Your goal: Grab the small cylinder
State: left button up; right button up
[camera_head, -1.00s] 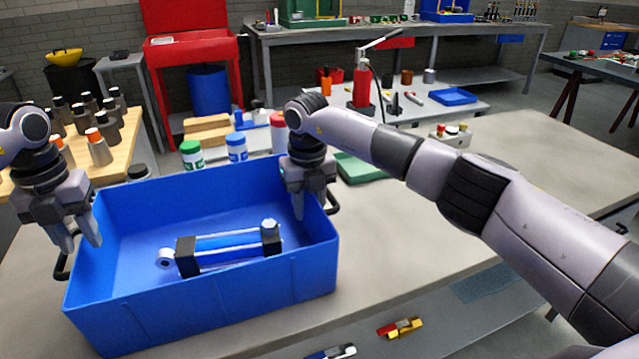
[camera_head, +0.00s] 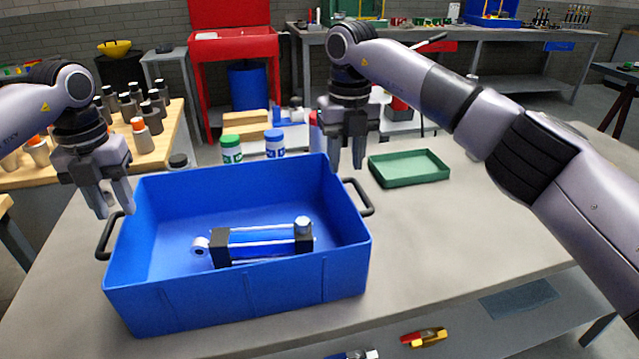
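The small cylinder (camera_head: 262,243), blue and silver with black end blocks, lies in the blue bin (camera_head: 237,297) on the grey table. It has a round eye at its left end and a silver knob at its right end. My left gripper (camera_head: 115,209) is open and empty, above the bin's left handle, pointing down. My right gripper (camera_head: 346,160) is raised above the bin's right rear corner, near the right handle, pointing down. Its two fingers are apart and nothing is between them. Neither gripper touches the cylinder.
A green tray (camera_head: 408,168) sits on the table right of the bin. White jars with a green lid (camera_head: 231,149) and a blue lid (camera_head: 275,143) stand behind it. Several bottles (camera_head: 143,136) stand on a wooden table at left. The table's right side is clear.

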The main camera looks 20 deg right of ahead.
aim_at(225, 246)
jog(key=k, duration=1)
